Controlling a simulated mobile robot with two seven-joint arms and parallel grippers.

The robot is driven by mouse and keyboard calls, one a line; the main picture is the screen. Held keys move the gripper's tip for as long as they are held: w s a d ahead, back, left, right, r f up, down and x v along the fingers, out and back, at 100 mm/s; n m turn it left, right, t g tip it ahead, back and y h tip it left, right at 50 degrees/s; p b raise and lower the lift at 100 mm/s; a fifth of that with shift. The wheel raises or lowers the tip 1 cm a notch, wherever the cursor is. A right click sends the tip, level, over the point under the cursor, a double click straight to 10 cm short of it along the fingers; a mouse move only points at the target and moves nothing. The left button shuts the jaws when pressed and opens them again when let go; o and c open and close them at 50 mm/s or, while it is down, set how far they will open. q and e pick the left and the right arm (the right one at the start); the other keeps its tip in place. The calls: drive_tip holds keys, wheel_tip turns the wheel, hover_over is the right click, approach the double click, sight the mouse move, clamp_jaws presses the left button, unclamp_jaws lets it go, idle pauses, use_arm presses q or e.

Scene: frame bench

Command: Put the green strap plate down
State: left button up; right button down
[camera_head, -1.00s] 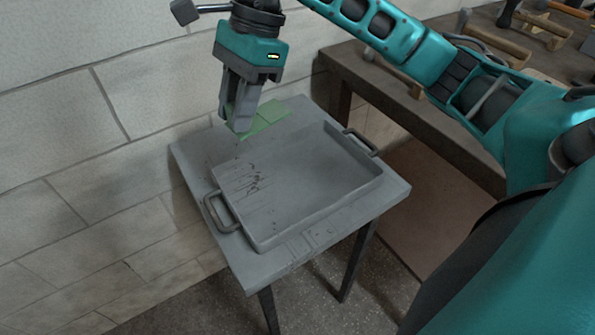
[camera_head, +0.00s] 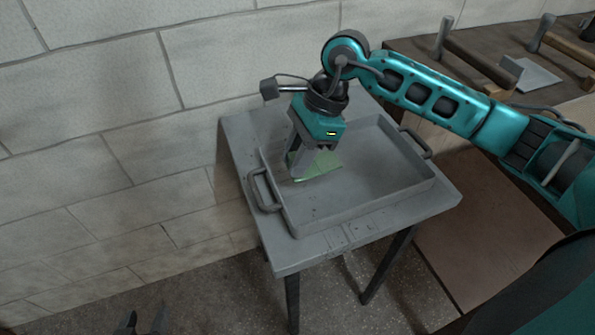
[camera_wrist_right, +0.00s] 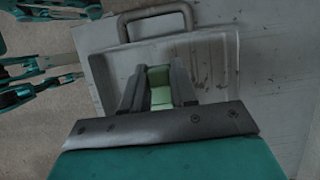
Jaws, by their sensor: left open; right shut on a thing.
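The green strap plate (camera_head: 323,163) is within the outline of the grey tray (camera_head: 341,216). My right gripper (camera_head: 300,176) points down over the tray and is shut on the plate. I cannot tell whether the plate touches the tray floor. In the right wrist view the green plate (camera_wrist_right: 161,88) shows between the two fingers of my right gripper (camera_wrist_right: 160,80), and much of it is hidden. My left gripper (camera_head: 142,323) is open and empty, low at the bottom left edge, away from the table.
The tray has a handle on each side and stands on a small grey table (camera_head: 240,140) with dark legs, beside a pale block wall (camera_head: 110,110). A dark workbench (camera_head: 470,60) with several tools is at the back right. The tray's right half looks clear.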

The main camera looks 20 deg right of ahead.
sight(320, 163)
drive_tip(key=shift+f, duration=2.15)
drive_tip(key=shift+f+b, duration=0.15)
drive_tip(key=shift+b, duration=0.15)
drive_tip(key=c, duration=0.9)
unclamp_jaws()
drive_tip(key=shift+d+r, duration=0.1)
drive_tip(key=shift+r, duration=0.25)
drive_tip(key=p+v, duration=0.1)
drive_tip(key=v, duration=0.9)
drive_tip(key=shift+r, duration=0.3)
drive_tip(key=shift+d+r, duration=0.25)
drive_tip(key=shift+r, duration=0.2)
